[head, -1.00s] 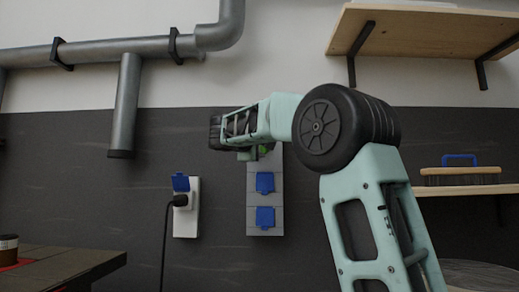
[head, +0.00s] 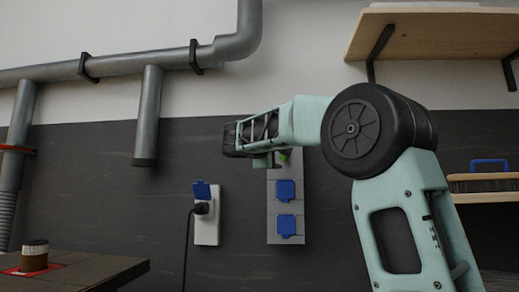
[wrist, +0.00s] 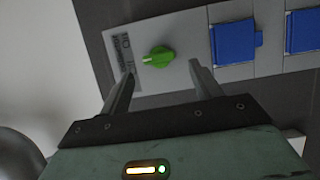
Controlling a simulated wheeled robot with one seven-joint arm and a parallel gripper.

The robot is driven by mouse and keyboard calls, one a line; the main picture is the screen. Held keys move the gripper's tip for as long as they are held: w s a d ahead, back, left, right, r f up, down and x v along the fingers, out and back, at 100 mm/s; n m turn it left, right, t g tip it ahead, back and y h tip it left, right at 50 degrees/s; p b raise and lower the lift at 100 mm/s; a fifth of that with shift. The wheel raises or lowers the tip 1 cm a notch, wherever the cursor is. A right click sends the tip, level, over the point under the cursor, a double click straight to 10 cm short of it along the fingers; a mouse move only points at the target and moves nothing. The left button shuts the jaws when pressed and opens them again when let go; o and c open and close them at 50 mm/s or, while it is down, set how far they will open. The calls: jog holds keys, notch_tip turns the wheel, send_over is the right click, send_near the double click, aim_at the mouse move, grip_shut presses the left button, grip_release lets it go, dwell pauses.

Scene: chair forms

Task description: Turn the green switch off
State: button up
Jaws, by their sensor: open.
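The green switch (wrist: 157,58) is a round knob with a raised grip on a grey wall panel (wrist: 187,77). Small lettering is printed beside it, too blurred to read. In the wrist view my gripper (wrist: 160,68) is open, with one finger on each side of the switch in the picture. I see no contact; the depth gap is hard to judge. In the head view only a bit of the green switch (head: 284,155) shows below my arm, which hides the panel's top and my fingers.
Two blue socket covers (head: 286,190) sit below the switch. A white socket with a black plug and cable (head: 207,228) is to the left. Grey pipes (head: 148,115) run above. Wooden shelves (head: 432,32) are at right, a table with a cup (head: 34,256) at lower left.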

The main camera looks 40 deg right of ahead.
jog(key=v, duration=1.4)
jog(key=shift+a, duration=0.35)
jog(key=shift+s, duration=0.1)
jog(key=s+a+f+n+y, duration=0.1)
jog(key=a+f+n+y, duration=0.1)
jog(key=a+f+y, duration=0.5)
jog(key=s+a+f+n, duration=0.15)
jog(key=a+f, duration=0.35)
jog(key=f, duration=0.7)
jog(key=a+f+n+y, duration=0.2)
jog(key=a+f+y, duration=0.25)
jog(key=f, duration=0.45)
jog(key=s+a+f+m+g+y, duration=0.1)
jog(key=s+a+f+g+y, duration=0.2)
jog(key=s+a+f, duration=0.6)
jog(key=s+a+f+g+y, duration=0.25)
jog(key=s+a+f, duration=0.25)
jog(key=s+f, duration=0.7)
notch_tip(320, 180, up, 26)
jog(key=s+p, duration=0.2)
jog(key=p, duration=2.4)
jog(key=shift+m+y, duration=0.35)
jog(key=shift+y, duration=0.05)
